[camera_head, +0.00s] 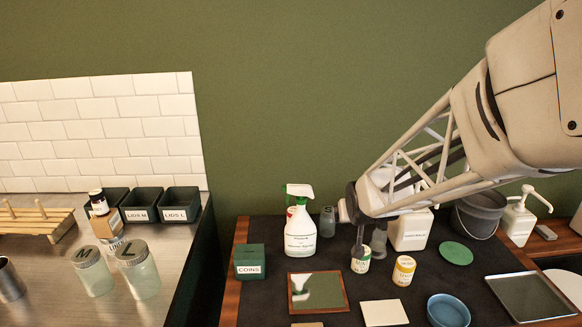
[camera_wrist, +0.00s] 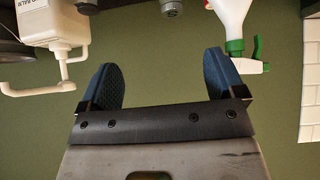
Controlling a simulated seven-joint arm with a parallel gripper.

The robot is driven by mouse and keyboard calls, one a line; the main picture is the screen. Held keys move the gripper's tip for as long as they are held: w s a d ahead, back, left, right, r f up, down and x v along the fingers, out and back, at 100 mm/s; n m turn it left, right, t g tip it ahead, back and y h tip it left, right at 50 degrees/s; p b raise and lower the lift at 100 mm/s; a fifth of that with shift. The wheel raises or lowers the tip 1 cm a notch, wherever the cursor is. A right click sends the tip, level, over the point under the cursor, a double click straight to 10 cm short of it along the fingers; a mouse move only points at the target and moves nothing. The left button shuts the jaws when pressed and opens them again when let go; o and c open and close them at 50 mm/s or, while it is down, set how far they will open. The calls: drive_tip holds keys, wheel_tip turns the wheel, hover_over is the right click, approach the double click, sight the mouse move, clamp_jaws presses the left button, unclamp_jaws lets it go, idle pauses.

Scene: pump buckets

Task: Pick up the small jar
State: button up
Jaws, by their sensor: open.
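In the head view, two small greyish glass jars stand on the dark mat: one (camera_head: 327,221) beside the spray bottle, one (camera_head: 379,241) just right of my gripper. Two small labelled pots stand in front, one with a green label (camera_head: 361,262) and one with a yellow label (camera_head: 404,270). I cannot tell for sure which is the small jar. My gripper (camera_head: 359,238) hangs above the mat behind the green-labelled pot. In the wrist view its blue fingers (camera_wrist: 160,78) are wide apart with nothing between them. A glass jar (camera_wrist: 171,8) is cut off at the top edge there.
A spray bottle (camera_head: 300,236), a white pump bottle (camera_head: 411,232) and a grey bucket (camera_head: 480,215) stand around my gripper. The left counter holds larger lidded jars M (camera_head: 93,272) and L (camera_head: 139,272). A coins box (camera_head: 250,260) is at the mat's left.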

sight(330, 214)
drive_tip(key=w+f+t, duration=0.1)
drive_tip(key=w+f, duration=0.3)
drive_tip(key=w, duration=0.1)
drive_tip(key=w+f+t+y, duration=0.1)
drive_tip(key=w+f+t, duration=0.1)
drive_tip(key=w+f, duration=0.3)
drive_tip(key=w+a+f+t, duration=0.1)
drive_tip(key=w+f, duration=0.3)
drive_tip(key=w, duration=0.2)
drive_tip(key=shift+f+n+t, duration=0.15)
drive_tip(key=shift+n+t, duration=0.15)
drive_tip(key=shift+n, duration=0.1)
drive_tip(key=shift+w, duration=0.1)
drive_tip(key=shift+x, duration=1.25)
drive_tip(key=shift+x, duration=2.55)
drive_tip(key=shift+a, duration=0.15)
drive_tip(key=c, duration=1.4)
